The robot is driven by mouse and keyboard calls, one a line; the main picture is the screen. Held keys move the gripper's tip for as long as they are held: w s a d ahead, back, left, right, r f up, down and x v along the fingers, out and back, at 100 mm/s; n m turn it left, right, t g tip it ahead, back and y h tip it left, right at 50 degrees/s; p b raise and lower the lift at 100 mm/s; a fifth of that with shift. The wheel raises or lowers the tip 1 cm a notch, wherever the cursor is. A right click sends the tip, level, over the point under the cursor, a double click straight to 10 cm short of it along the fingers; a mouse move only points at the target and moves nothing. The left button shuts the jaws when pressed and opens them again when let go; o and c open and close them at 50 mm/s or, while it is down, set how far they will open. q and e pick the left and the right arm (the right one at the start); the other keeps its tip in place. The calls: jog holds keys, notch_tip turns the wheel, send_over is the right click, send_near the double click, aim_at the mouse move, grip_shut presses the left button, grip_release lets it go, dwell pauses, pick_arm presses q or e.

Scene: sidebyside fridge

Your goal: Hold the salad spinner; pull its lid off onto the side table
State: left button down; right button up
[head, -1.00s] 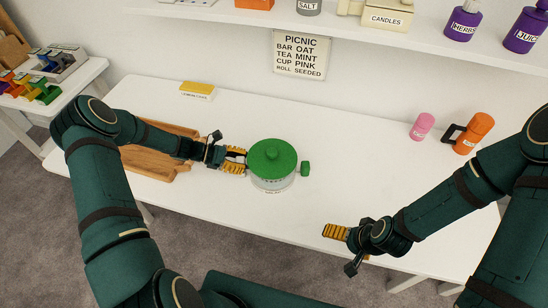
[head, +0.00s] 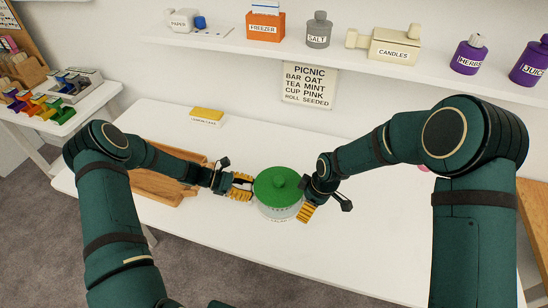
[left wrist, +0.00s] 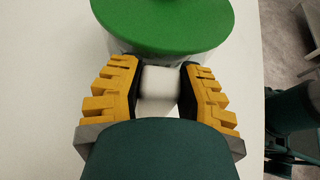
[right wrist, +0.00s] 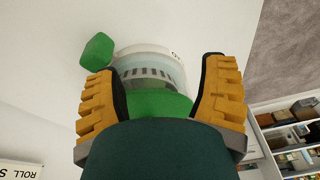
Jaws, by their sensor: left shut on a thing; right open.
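My right gripper (head: 312,202) is open at the spinner's right side. In the right wrist view, the green lid (right wrist: 160,102) shows between its spread fingers, with the clear body (right wrist: 150,65) beyond. A green side piece (right wrist: 97,52) shows by one fingertip; contact is unclear. The lid sits on the body.
A wooden board (head: 160,185) lies left of the spinner, under my left arm. A yellow-topped box (head: 206,116) stands behind. A smaller white table (head: 85,108) at far left holds coloured items. A loaded shelf (head: 350,55) runs above. The table front is clear.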

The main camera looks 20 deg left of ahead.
aim_at(278, 180)
jog(key=w+a+r+n, duration=0.1)
jog(key=a+r+n, duration=0.1)
jog(key=w+a+r+n+h, duration=0.1)
jog(key=a+r+n, duration=0.1)
jog(key=a, duration=0.1)
jog(key=w+a+r+n+h, duration=0.1)
jog(key=a+r+n, duration=0.1)
jog(key=a+n, duration=0.1)
jog(key=shift+w+r, duration=0.3)
jog(key=shift+r, duration=0.1)
jog(key=a+r+n+t+h, duration=0.1)
jog(key=a+r+n+h, duration=0.1)
jog(key=a+r+n, duration=0.25)
jog(key=shift+m, duration=0.25)
jog(key=f, duration=0.3)
jog(key=w+d+f, duration=0.1)
jog(key=f, duration=0.3)
jog(key=w+f, duration=0.1)
jog(key=f, duration=0.3)
jog(key=shift+d, duration=0.35)
grip_shut()
